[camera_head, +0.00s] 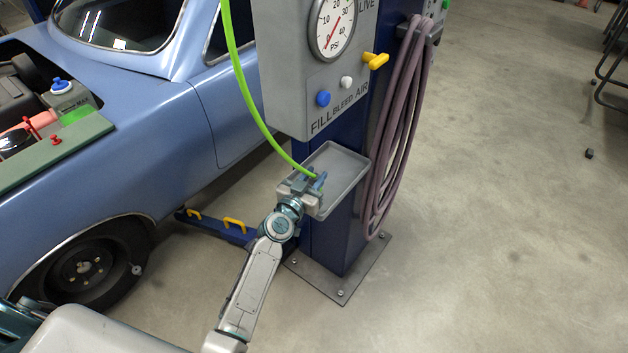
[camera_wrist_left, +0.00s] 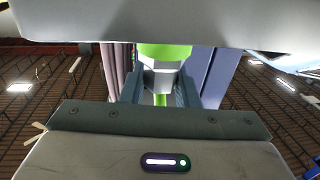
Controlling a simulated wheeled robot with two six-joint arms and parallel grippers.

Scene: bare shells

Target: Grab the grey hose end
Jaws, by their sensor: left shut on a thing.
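The grey hose end (camera_wrist_left: 161,76) shows in the left wrist view between the two fingers of my left gripper (camera_wrist_left: 160,92). Bright green shows above it and below it. In the head view my left gripper (camera_head: 313,182) is at the grey tray (camera_head: 345,166) on the blue post, shut on the hose end. The bright green hose (camera_head: 247,95) curves down from the top to the gripper. The hose end itself is mostly hidden by the fingers in the head view. My right gripper is not in view.
The grey panel (camera_head: 289,75) with a gauge (camera_head: 335,24) and knobs stands above the tray. A coiled mauve hose (camera_head: 393,130) hangs on the post's right. A blue car (camera_head: 165,110) stands left. The floor at right is mostly clear.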

